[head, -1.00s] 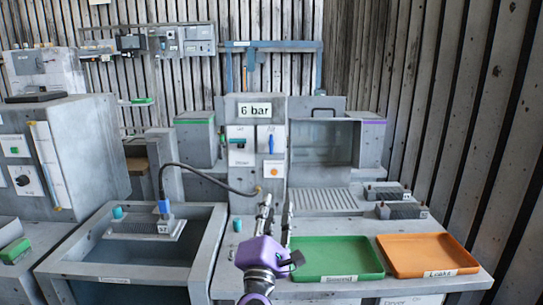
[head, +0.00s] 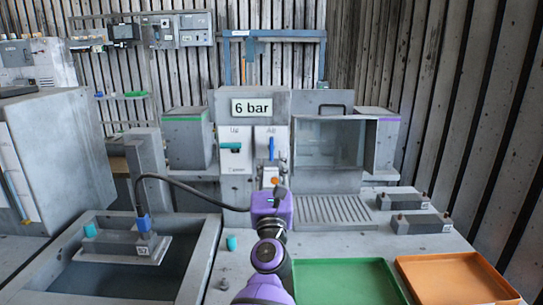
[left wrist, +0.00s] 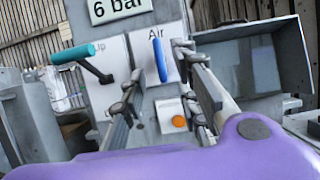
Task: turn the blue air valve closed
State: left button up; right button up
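The blue air valve (head: 271,147) has an upright handle on a white plate marked "Air", on the front of the grey panel under the "6 bar" sign. In the left wrist view the blue handle (left wrist: 160,60) stands upright beyond the fingers, in the gap between them. My left gripper (head: 270,168) is in front of the panel, just below the handle. In the left wrist view its fingers (left wrist: 163,95) are spread apart with nothing between them, and I see no contact with the handle. My right gripper is in neither view.
A teal lever (head: 231,146) sits left of the valve, and an orange button (left wrist: 178,121) is below it. A black hose (head: 180,181) runs to a part on the sink at left. Green (head: 345,264) and orange (head: 455,262) trays lie at front right.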

aim_at(272, 154)
pick_arm(q)
jog(key=x, duration=0.4)
jog(key=shift+w+f, duration=0.1)
jog(key=shift+f, duration=0.2)
jog(key=shift+w+r, duration=0.1)
jog(key=shift+w, duration=0.1)
jog(key=shift+r, duration=0.15)
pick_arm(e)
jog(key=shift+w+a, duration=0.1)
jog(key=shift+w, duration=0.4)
pick_arm(q)
jog(key=shift+c, duration=0.5)
grip_shut()
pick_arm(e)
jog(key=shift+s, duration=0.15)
